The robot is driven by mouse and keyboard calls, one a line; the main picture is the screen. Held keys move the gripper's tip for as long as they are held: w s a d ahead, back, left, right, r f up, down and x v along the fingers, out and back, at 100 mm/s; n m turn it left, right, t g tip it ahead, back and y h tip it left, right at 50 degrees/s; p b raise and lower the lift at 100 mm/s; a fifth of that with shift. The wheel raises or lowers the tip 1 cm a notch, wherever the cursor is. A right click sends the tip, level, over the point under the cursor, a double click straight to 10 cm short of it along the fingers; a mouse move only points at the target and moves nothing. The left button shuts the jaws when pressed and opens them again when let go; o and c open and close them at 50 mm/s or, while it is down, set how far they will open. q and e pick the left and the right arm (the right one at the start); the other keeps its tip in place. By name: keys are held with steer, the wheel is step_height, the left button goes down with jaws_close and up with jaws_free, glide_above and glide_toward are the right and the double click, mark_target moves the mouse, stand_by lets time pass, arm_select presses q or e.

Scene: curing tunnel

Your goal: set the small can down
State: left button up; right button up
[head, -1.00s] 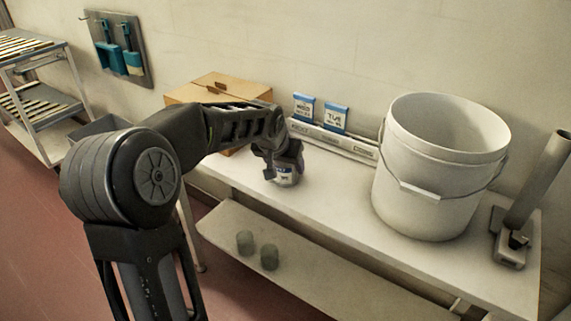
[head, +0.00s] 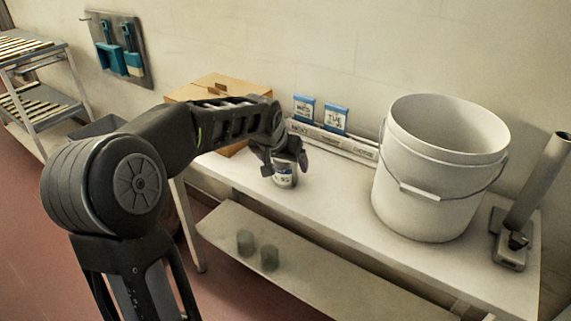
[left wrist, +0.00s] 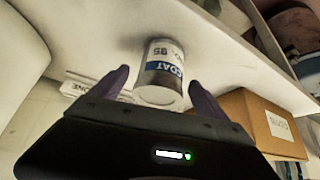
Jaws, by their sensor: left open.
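The small can (head: 285,176) is a pale metal tin with a blue and white label. It stands upright on the white table (head: 335,204). In the left wrist view the can (left wrist: 162,75) sits between the two fingers, with a gap on each side. My left gripper (head: 284,163) is at the can from behind and above, and its fingers are spread. The left gripper also shows in the wrist view (left wrist: 158,88), open around the can. The can's upper part is partly hidden by the gripper in the head view. My right gripper is not in view.
A large white bucket (head: 430,185) stands to the right, beside a grey device with a tube (head: 535,190). A cardboard box (head: 225,88) is behind the arm. A rail with blue cards (head: 335,119) runs along the wall. Two cups (head: 269,258) are on the lower shelf.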

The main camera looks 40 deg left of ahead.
arm_select(q)
steer(key=v, duration=0.9)
steer(key=shift+r, duration=0.3)
steer(key=shift+s+d+p, duration=0.1)
steer(key=shift+s+p, duration=0.1)
steer(key=shift+p, duration=0.1)
